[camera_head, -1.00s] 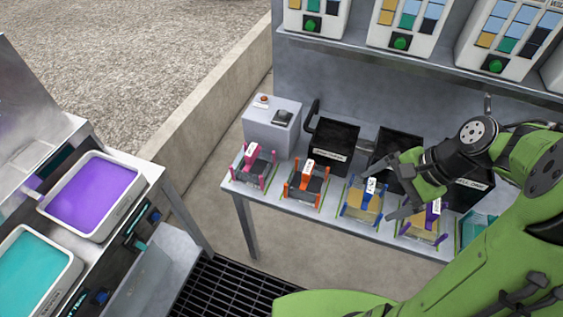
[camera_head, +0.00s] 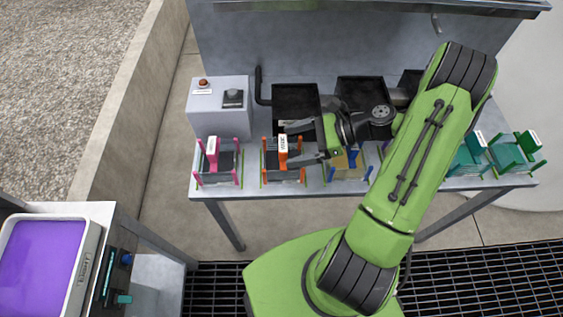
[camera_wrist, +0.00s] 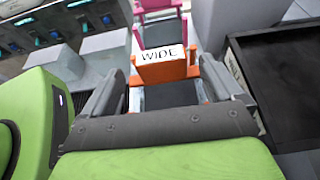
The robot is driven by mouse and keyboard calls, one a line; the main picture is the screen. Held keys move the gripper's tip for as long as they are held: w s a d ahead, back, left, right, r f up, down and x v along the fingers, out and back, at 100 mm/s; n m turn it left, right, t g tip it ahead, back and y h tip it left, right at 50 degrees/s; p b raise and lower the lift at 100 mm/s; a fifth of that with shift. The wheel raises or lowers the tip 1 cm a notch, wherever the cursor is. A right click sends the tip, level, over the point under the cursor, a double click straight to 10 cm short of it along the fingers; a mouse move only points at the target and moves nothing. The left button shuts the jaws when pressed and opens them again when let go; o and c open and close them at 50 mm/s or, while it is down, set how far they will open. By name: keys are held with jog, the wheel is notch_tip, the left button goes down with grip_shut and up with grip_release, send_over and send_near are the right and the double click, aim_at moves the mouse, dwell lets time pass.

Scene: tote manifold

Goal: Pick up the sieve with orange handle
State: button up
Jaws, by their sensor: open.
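The sieve with the orange handle (camera_head: 283,150) stands on the bench between the pink-handled and blue-handled sieves. Its white label reads "WIDE" in the wrist view, where the orange handle (camera_wrist: 165,71) sits between my fingers. My gripper (camera_head: 291,143) is open around the orange handle, with one finger on the far side and one on the near side. In the wrist view, my gripper's fingers (camera_wrist: 168,95) are spread to the left and right of the handle. I cannot tell whether either finger touches it. The sieve's lower part is partly hidden by my gripper in the wrist view.
The pink-handled sieve (camera_head: 212,152) stands to the left, and the blue-handled sieve (camera_head: 352,160) to the right, close by. Green sieves (camera_head: 510,150) stand farther right. A black tray (camera_head: 296,100) lies behind. A grey box (camera_head: 218,118) with a red button is at the left.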

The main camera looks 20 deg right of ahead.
jog(key=b+x, duration=0.2)
jog(key=x, duration=0.3)
jog(key=shift+w+a+f, duration=0.1)
jog(key=shift+w+a, duration=0.15)
jog(key=shift+c, duration=0.2)
jog(key=c, duration=1.5)
